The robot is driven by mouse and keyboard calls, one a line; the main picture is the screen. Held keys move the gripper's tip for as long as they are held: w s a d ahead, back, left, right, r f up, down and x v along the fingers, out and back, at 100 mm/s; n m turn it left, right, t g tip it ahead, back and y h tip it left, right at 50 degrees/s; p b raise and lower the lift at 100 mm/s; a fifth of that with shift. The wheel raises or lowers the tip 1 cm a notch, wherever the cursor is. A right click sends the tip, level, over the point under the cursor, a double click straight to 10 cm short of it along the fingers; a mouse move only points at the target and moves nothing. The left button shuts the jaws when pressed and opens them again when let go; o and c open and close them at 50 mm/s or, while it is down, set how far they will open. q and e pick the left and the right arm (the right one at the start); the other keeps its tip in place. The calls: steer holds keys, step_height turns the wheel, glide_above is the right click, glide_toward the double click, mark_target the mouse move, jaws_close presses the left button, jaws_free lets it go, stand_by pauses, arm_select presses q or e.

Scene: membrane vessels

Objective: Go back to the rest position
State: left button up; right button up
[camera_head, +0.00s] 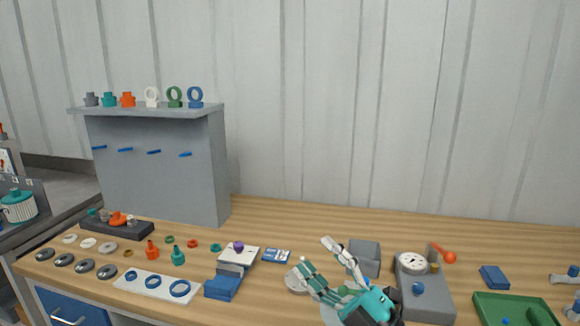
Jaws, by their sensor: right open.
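My right gripper (316,253) is low in the head view, right of centre, over the wooden bench (300,220). Its teal and grey fingers point up and left and stand apart, with nothing seen between them. A pale round disc (296,282) lies beside the fingers and is partly covered by them. Another round grey piece and a green part lie under the gripper, mostly hidden. My left gripper is not in view.
A grey block (364,258) and a grey device with a white dial (411,262) and orange-knobbed lever stand close right of the gripper. A green tray (490,305) is at lower right. Left are a grey shelf stand (160,170), a white ring plate (134,280) and loose rings.

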steer(key=s+d+f+m+g+h, duration=0.1)
steer(key=d+f+m+h, duration=0.65)
steer(key=f+m, duration=0.2)
steer(key=s+d+f+m+h, duration=0.2)
steer(key=d+f+m+h, duration=0.4)
steer(key=f+m+h, duration=0.3)
steer(key=s+d+f+m+g, duration=0.1)
steer(key=s+f+g, duration=0.6)
steer(key=s, duration=0.5)
steer(key=s+d+f+m+g, duration=0.1)
steer(key=s+f+g, duration=0.4)
steer(key=s+f, duration=0.55)
step_height(320, 180, down, 25)
steer(key=s+g, duration=0.1)
steer(key=s, duration=0.1)
steer(key=s+d+f+g, duration=0.1)
steer(key=s+d+f, duration=0.1)
steer(key=s+f, duration=1.4)
steer(key=shift+s+d, duration=0.15)
steer(key=shift+d, duration=0.25)
